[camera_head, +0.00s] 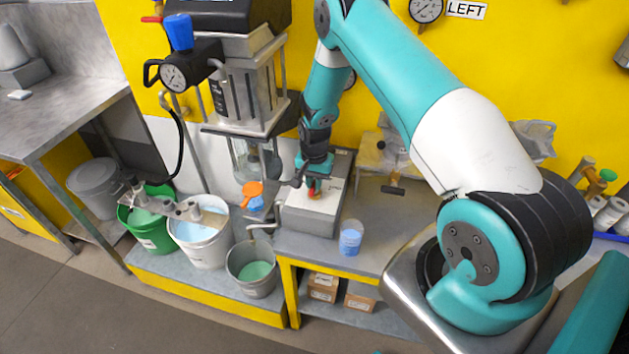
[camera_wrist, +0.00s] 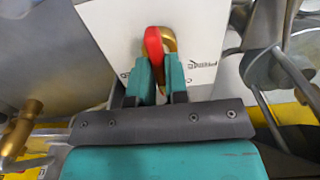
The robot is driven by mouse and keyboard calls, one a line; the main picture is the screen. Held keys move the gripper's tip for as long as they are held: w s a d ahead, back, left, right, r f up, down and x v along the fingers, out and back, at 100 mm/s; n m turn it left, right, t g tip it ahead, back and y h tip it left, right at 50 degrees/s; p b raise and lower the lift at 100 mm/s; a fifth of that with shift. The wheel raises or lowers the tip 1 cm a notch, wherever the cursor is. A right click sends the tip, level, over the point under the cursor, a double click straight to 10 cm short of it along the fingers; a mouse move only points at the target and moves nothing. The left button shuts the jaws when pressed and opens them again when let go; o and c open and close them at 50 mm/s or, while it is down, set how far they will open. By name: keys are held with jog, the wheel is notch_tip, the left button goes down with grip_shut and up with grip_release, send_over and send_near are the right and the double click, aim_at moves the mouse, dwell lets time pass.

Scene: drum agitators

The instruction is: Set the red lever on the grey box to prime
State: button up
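The grey box (camera_head: 306,214) stands on the bench beside the mixer, with a pale top panel. In the wrist view, the panel (camera_wrist: 100,35) has a label reading PRIME (camera_wrist: 205,58) to the right of the lever, and a second label at left is mostly covered by a finger. The red lever (camera_wrist: 153,45) sits on the panel with a brass-coloured part behind it; its red also shows in the head view (camera_head: 313,191). My gripper (camera_wrist: 158,68) points down at the panel. Its two teal fingers are close together on either side of the lever and look shut on it.
Green (camera_head: 152,228), white (camera_head: 203,235) and grey (camera_head: 252,270) buckets stand left of the box. An orange-topped container (camera_head: 254,197) is beside it. A clear cup with blue contents (camera_head: 350,238) stands at its front right. The mixer (camera_head: 240,95) rises behind left.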

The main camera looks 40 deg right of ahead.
grip_shut()
jog(key=n+b, duration=0.2)
jog(key=shift+f+n+b, duration=0.15)
jog(key=shift+n+b, duration=0.15)
jog(key=shift+n, duration=0.1)
jog(key=n+b, duration=0.2)
jog(key=n, duration=0.1)
jog(key=shift+r+n+b, duration=0.2)
jog(key=shift+n+b, duration=0.45)
jog(key=shift+n, duration=0.95)
jog(key=o, duration=0.6)
grip_release()
